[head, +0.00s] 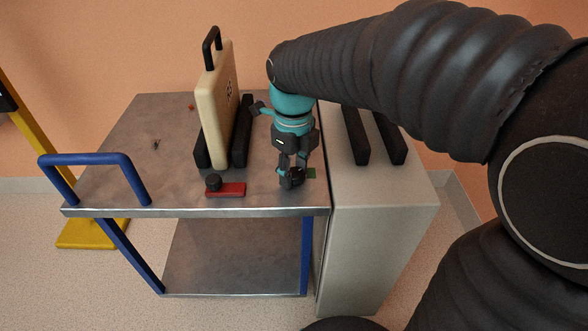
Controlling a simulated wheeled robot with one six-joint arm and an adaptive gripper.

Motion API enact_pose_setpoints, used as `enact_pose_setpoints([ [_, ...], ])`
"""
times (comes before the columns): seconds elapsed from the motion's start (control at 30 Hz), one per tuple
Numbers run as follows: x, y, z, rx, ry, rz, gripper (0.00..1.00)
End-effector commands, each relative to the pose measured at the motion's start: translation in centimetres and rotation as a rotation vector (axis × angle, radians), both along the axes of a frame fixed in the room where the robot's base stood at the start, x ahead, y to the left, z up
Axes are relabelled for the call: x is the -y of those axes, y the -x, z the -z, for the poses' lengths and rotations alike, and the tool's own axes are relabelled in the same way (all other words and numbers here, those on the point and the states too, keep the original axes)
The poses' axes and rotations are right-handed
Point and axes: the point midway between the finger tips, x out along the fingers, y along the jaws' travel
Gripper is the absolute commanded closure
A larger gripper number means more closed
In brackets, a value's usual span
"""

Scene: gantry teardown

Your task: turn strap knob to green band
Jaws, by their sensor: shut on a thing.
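My gripper (291,180) points down at the front right of the cart top. It is shut on a small dark thing, which I take to be the strap knob; the fingers hide most of it, so its turn angle cannot be read. A small green patch (311,173), which looks like the green band, shows just right of the fingertips, near the seam between cart and cabinet.
A cream case (217,110) with a black handle stands upright between black rails on the cart (130,180). A red block (226,190) with a black knob lies at the front edge. A grey cabinet (375,205) with two black rails (356,135) adjoins right. A yellow post (45,140) stands left.

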Motion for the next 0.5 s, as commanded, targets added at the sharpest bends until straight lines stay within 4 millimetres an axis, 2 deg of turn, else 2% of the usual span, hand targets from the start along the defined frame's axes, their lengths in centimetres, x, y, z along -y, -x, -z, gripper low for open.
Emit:
enact_pose_setpoints([
  [0.5,0.02,0.06,0.15,-0.004,0.000,0.084,0.95],
])
